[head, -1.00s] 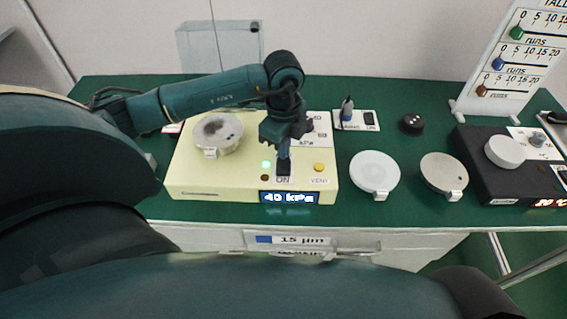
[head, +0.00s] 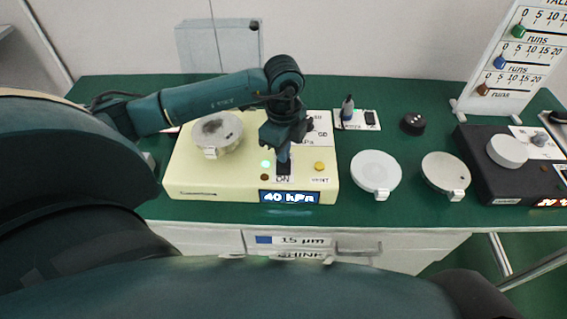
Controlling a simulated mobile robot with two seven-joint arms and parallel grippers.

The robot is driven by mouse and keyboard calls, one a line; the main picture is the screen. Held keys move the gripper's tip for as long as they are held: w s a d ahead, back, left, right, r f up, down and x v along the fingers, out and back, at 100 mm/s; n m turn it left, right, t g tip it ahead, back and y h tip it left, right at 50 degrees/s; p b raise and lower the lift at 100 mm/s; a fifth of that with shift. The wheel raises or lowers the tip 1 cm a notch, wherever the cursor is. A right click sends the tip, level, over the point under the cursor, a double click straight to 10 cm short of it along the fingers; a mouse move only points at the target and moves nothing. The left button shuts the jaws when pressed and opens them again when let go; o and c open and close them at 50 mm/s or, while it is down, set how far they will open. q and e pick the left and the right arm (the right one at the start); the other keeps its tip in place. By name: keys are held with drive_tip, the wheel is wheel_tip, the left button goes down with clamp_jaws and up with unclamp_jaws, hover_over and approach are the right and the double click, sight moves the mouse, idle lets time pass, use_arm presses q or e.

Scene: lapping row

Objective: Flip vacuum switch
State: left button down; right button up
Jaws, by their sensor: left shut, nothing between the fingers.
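The cream vacuum unit (head: 215,186) stands on the green bench. Its black vacuum switch (head: 284,168) sits above the ON label, and my left gripper covers part of it. A green lamp (head: 266,163) is lit beside the switch. The blue display (head: 289,197) reads 40 with a pressure unit. My left gripper (head: 284,155) is shut and empty, pointing down with its fingertips at the switch; I cannot tell whether they touch it. A grey round disc fixture (head: 217,133) sits on the unit's left part. My right gripper is not in view.
A yellow vent button (head: 319,166) is just right of the switch. A white disc (head: 376,172) and a grey disc (head: 446,173) lie on the bench (head: 405,210) to the right. A black heated unit (head: 480,178) and a tally board (head: 505,60) stand at the far right.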

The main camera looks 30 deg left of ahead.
use_arm(q)
drive_tip(key=shift+f, duration=0.2)
drive_tip(key=shift+r, duration=0.15)
wheel_tip(320, 180, up, 7)
drive_tip(key=p, duration=0.5)
idle(0.6)
